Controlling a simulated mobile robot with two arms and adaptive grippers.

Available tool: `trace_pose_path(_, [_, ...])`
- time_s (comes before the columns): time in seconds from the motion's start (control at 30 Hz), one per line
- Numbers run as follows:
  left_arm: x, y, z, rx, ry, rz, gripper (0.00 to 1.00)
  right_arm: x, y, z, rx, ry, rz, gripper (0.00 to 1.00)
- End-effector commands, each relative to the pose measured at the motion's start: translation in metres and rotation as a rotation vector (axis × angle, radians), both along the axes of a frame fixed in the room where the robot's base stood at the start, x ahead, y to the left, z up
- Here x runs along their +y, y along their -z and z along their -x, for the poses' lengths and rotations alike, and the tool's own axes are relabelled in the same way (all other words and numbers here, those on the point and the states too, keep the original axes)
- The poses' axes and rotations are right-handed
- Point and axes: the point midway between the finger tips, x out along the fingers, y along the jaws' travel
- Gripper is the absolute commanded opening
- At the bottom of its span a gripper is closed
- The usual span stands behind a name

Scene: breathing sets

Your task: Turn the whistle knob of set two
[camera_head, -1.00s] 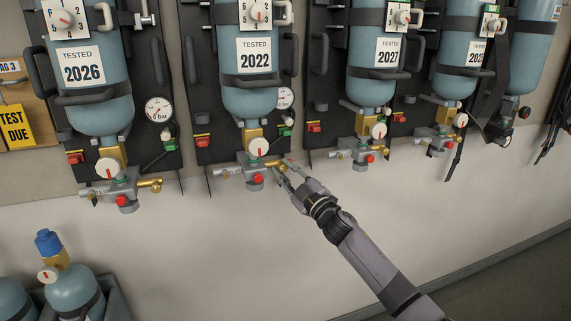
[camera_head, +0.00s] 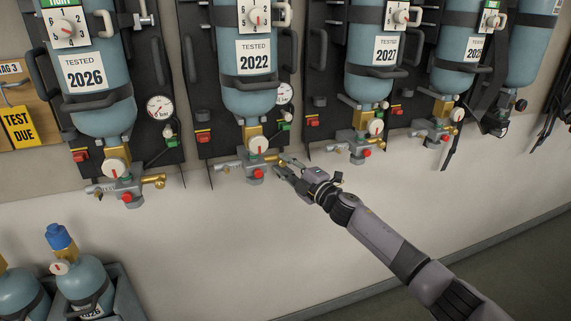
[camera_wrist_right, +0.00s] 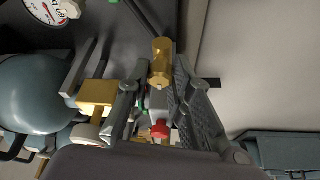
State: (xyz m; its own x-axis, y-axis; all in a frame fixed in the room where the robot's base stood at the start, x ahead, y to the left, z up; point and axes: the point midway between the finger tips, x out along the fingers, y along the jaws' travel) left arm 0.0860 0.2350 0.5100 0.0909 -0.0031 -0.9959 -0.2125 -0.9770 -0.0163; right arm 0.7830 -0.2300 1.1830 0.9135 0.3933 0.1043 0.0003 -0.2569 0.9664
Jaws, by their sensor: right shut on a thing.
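The second set from the left has a blue cylinder (camera_head: 248,85) labelled 2022. Below it is a grey valve block (camera_head: 232,165) with a white round dial (camera_head: 258,145), a red button (camera_head: 259,171) and a brass whistle knob at its right end. In the right wrist view the brass knob (camera_wrist_right: 161,58) sits between the finger pads. My right gripper (camera_head: 284,167) reaches in from the lower right and is shut on this knob. The fingers hide part of it in the head view. My left gripper is not in view.
Similar sets hang on both sides, such as the 2026 set (camera_head: 100,90) and the 2027 set (camera_head: 372,70). A pressure gauge (camera_head: 284,94) is above the knob. Spare cylinders (camera_head: 82,280) stand in a crate at lower left. The wall below the sets is clear.

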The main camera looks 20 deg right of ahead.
Motion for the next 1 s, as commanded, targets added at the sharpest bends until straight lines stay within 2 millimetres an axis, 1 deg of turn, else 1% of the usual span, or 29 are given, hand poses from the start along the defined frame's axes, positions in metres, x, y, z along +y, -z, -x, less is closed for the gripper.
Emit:
trace_pose_path(0.27, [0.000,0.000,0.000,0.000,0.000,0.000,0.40,0.001,0.001,0.000,0.002,-0.001,0.001,0.00])
trace_pose_path(0.3, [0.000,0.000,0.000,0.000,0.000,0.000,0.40,0.001,0.001,0.000,0.002,-0.001,0.001,0.22])
trace_pose_path(0.43, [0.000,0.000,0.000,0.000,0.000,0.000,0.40,0.001,0.001,0.000,0.001,-0.001,-0.001,0.29])
trace_pose_path(0.77, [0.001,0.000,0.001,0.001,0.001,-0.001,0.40,-0.001,0.001,0.002,0.001,0.000,-0.001,0.29])
trace_pose_path(0.87, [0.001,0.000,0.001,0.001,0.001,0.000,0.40,-0.006,0.003,0.010,0.002,0.001,-0.001,0.29])
trace_pose_path(0.97, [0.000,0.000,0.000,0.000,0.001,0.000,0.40,-0.012,0.005,0.025,0.003,0.000,0.001,0.29])
trace_pose_path(1.0, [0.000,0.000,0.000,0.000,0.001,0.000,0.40,-0.014,0.006,0.033,0.002,-0.001,0.002,0.29])
